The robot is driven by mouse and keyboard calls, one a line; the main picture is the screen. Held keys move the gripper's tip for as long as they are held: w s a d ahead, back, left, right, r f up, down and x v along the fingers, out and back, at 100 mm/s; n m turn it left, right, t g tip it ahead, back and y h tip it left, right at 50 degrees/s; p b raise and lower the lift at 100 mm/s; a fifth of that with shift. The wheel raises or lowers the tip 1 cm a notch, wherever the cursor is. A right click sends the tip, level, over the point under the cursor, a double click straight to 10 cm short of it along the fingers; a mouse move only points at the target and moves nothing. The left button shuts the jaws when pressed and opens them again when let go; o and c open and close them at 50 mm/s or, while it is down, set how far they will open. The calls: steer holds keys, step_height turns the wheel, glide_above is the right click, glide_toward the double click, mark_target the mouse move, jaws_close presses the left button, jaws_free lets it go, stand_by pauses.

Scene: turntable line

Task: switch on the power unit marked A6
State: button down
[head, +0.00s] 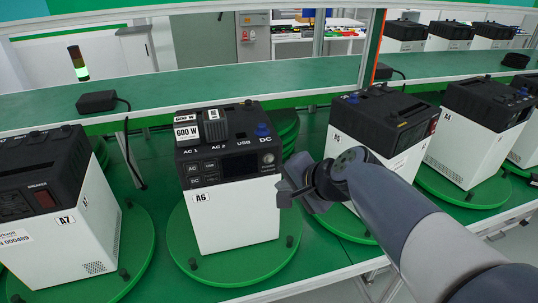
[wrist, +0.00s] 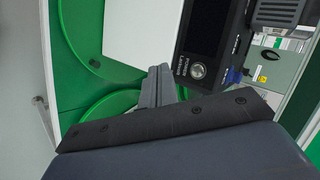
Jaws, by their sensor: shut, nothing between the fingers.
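The power unit marked A6 (head: 235,215) stands upright on a round green turntable (head: 190,262) in the middle of the head view. It has a white body and a black top panel with sockets. Its dark display (head: 240,165) shows nothing lit. A round silver power button (head: 268,158) sits at the panel's right end, and it also shows in the wrist view (wrist: 197,70). My gripper (head: 284,192) is shut and empty by the unit's right front edge, lower than the button in the head view. In the wrist view the closed fingertips (wrist: 160,72) lie left of the button, apart from it.
Unit A7 (head: 60,220) stands at the left and unit A5 (head: 375,135) close at the right, partly behind my arm. More units stand further right. A green shelf (head: 200,88) with a black adapter (head: 97,101) and hanging cable runs behind.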

glide_toward(265, 165)
steer(key=shift+w+a+f+p, duration=0.1)
steer(key=shift+w+a+f, duration=0.25)
steer(key=shift+f, duration=0.25)
steer(key=shift+w+a+f+p, duration=0.1)
steer(key=shift+w+a+f, duration=0.2)
steer(key=shift+f, duration=0.3)
steer(key=shift+w+a+f+p, duration=0.1)
steer(key=shift+w+a+f, duration=0.25)
steer(key=shift+f, duration=0.3)
stand_by(0.5)
steer(key=shift+w+a, duration=0.15)
steer(key=shift+w, duration=0.15)
steer(key=shift+w+a, duration=0.1)
steer(key=shift+w, duration=0.2)
stand_by(0.7)
steer(key=shift+s, duration=0.1)
steer(key=shift+s+d, duration=0.2)
steer(key=shift+s, duration=0.4)
steer(key=s, duration=0.2)
steer(key=s+d+b, duration=0.1)
steer(key=s, duration=0.1)
steer(key=shift+s+d, duration=0.2)
steer(key=shift+s, duration=0.2)
